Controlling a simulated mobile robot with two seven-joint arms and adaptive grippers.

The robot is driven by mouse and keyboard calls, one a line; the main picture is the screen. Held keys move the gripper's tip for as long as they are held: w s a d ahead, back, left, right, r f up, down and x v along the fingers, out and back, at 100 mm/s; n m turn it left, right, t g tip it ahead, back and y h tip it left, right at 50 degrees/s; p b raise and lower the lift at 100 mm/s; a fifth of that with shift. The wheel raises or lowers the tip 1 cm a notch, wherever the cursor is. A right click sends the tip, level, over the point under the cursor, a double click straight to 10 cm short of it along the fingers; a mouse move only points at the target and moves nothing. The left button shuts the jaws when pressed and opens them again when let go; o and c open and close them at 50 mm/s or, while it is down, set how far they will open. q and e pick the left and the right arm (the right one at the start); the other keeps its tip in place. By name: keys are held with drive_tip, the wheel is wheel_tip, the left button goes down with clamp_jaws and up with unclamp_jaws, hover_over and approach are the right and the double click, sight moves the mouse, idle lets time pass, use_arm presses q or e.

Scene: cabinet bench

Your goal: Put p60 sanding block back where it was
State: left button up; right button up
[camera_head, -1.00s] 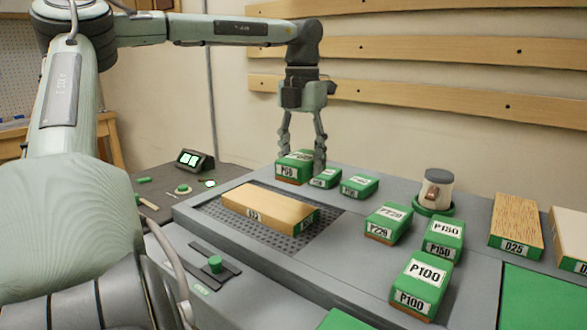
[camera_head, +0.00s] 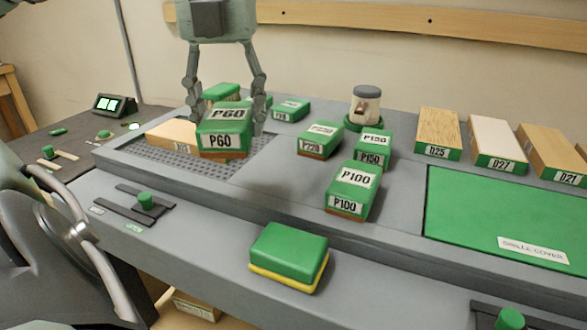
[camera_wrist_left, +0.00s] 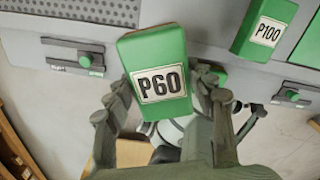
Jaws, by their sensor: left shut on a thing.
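The P60 sanding block (camera_head: 225,130), green with white labels and a brown underside, is between the fingers of my left gripper (camera_head: 226,118). The gripper is shut on it and holds it in front of the perforated grille (camera_head: 215,172), apparently above the bench. In the left wrist view the P60 block (camera_wrist_left: 158,82) fills the space between the fingers, its label facing the camera. My right gripper is not in view.
Several green blocks stand behind, one (camera_head: 291,109) near the back edge. A wooden block (camera_head: 170,135) lies on the grille. The P220 (camera_head: 320,138), P150 (camera_head: 373,148) and P100 (camera_head: 352,188) blocks stand to the right. A yellow-based green block (camera_head: 289,256) is nearer.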

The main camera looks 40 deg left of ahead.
use_arm(q)
drive_tip(key=p, duration=0.1)
hover_over(294, 182)
wheel_tip(294, 182, down, 6)
drive_tip(key=shift+r, duration=0.1)
drive_tip(key=shift+f, duration=0.35)
wheel_tip(294, 182, down, 3)
drive_tip(key=shift+f+p, duration=0.1)
drive_tip(key=shift+p, duration=0.3)
drive_tip(key=shift+f, duration=0.1)
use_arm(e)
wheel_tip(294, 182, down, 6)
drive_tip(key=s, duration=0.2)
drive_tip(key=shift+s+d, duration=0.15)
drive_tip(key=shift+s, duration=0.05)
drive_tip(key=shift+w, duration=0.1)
use_arm(q)
drive_tip(key=shift+f, duration=0.15)
drive_tip(key=o, duration=1.1)
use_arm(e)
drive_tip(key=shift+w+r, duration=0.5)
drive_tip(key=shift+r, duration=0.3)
